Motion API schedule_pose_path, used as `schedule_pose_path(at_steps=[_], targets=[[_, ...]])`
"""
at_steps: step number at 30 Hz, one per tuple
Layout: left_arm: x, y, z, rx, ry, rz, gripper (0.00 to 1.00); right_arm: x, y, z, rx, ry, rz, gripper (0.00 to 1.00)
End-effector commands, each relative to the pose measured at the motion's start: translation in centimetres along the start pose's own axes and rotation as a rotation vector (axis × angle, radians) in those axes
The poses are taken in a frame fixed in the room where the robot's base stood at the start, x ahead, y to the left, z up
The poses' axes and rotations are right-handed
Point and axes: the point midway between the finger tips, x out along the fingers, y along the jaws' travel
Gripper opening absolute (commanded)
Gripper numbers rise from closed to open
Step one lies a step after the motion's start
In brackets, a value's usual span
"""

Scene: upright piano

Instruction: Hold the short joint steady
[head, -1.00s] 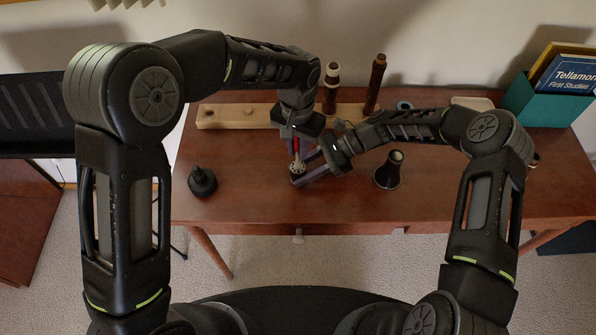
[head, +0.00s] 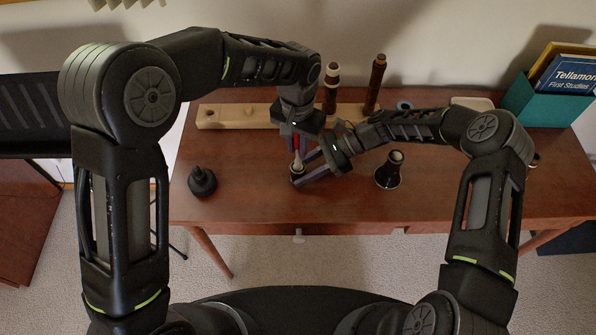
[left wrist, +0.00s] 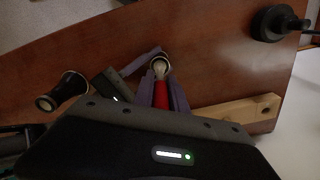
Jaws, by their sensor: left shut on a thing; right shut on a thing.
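My left gripper (head: 297,152) is shut on a red-handled brush (head: 297,143), which points down. Its pale bristles show in the left wrist view (left wrist: 160,68). My right gripper (head: 303,174) comes in from the right, lower down, and is shut on the short joint (head: 297,177), a small dark piece with a pale rim. It holds the joint over the table's front middle. In the left wrist view the joint's rim (left wrist: 168,56) rings the bristle tip. I cannot tell how far the bristles are inside. The fingers hide much of the joint.
A pale wooden peg rack (head: 235,116) with two dark upright joints (head: 374,84) stands at the back. A dark bell (head: 389,170) stands right of the grippers, a black stand (head: 202,182) left. A teal box (head: 545,103) is at the back right.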

Motion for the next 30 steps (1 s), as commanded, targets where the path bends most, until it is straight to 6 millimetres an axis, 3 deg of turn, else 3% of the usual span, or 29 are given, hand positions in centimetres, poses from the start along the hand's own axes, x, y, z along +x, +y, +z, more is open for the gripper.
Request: schedule_pose_path(at_steps=[30], targets=[[-6.2, 0.0, 0.0, 0.0, 0.002, 0.0, 0.0, 0.0, 0.0, 0.0, 0.0, 0.0, 0.0, 0.0]])
